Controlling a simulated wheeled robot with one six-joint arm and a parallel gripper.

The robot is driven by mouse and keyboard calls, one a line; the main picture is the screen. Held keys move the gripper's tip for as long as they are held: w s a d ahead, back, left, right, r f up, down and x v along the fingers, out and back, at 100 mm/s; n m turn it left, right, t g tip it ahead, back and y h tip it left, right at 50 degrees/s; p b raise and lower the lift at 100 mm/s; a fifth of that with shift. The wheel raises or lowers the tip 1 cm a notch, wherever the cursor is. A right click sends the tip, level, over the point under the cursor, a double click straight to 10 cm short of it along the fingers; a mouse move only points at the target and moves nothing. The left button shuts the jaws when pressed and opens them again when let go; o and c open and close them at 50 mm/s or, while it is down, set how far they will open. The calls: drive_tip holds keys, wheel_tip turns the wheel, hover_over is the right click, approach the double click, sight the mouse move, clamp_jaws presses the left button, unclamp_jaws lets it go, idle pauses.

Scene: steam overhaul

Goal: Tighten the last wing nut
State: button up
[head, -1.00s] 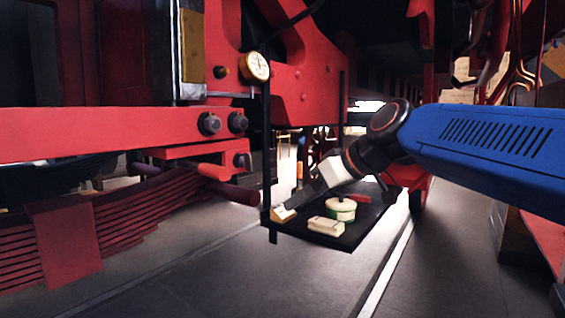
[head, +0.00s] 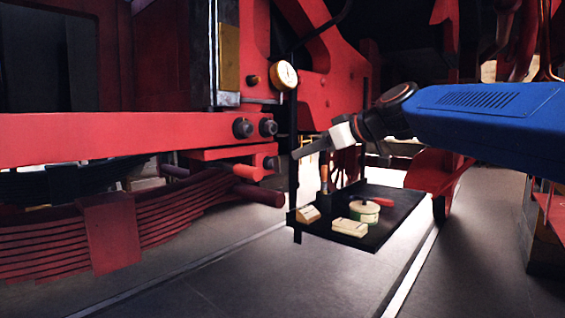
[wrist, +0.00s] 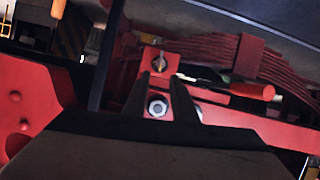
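In the wrist view a small brass-coloured piece (wrist: 160,66) sits on a red plate, beyond my fingertips. It may be the wing nut, but it is too small to be sure. My gripper (wrist: 161,82) has its two dark fingers apart, with nothing held between them. A grey hex nut (wrist: 157,107) on the red frame shows between the fingers, behind them. In the head view my gripper (head: 296,155) is raised above the tray, just right of the red bracket below the beam. No wing nut can be made out in the head view.
A dark tray (head: 385,238) holds two cream boxes (head: 351,227), a green-and-cream tin (head: 364,212) and an orange-handled tool (head: 324,180). A gauge (head: 284,75) hangs above. Red leaf springs (head: 150,235) and rods (head: 258,197) stick out at left.

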sight(279, 162)
drive_tip(key=x, duration=0.9)
drive_tip(key=shift+w+a+f, duration=0.15)
drive_tip(key=shift+a, duration=0.2)
clamp_jaws()
